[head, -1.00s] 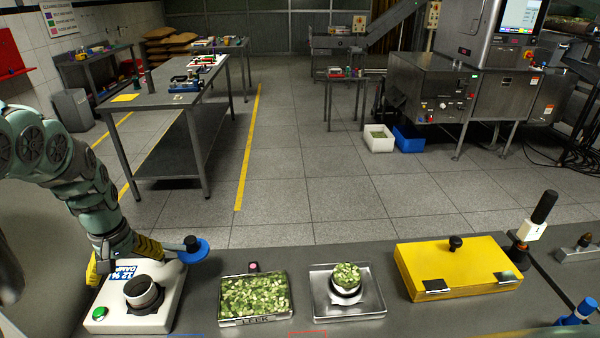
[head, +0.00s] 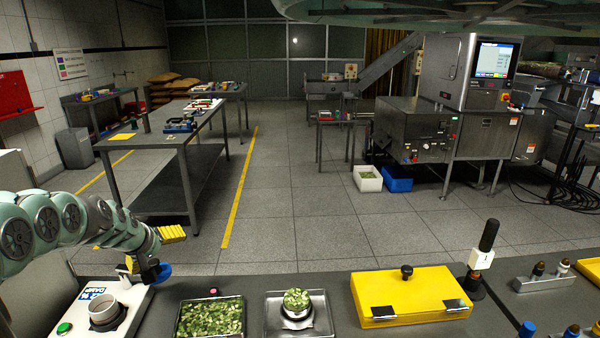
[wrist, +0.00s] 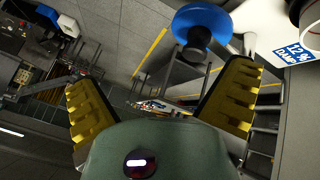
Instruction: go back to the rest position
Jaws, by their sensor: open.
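My gripper (head: 150,250) is at the left of the head view, raised near the back edge of the bench above the white moisture device. In the wrist view its two yellow ribbed fingers (wrist: 165,100) stand wide apart with nothing between them. A blue disc with a dark knob (wrist: 201,25) shows in the wrist view beyond the fingers. In the head view the blue disc (head: 165,270) is partly hidden behind my gripper. The white device (head: 128,296) has a dark-rimmed cup (head: 104,311) and a green button (head: 65,328).
On the bench stand a tray of chopped green leek (head: 210,318), a steel scale (head: 322,322) with a filled cup (head: 297,300), and a yellow lidded box (head: 412,292). A black-handled tool (head: 485,250) stands right of it.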

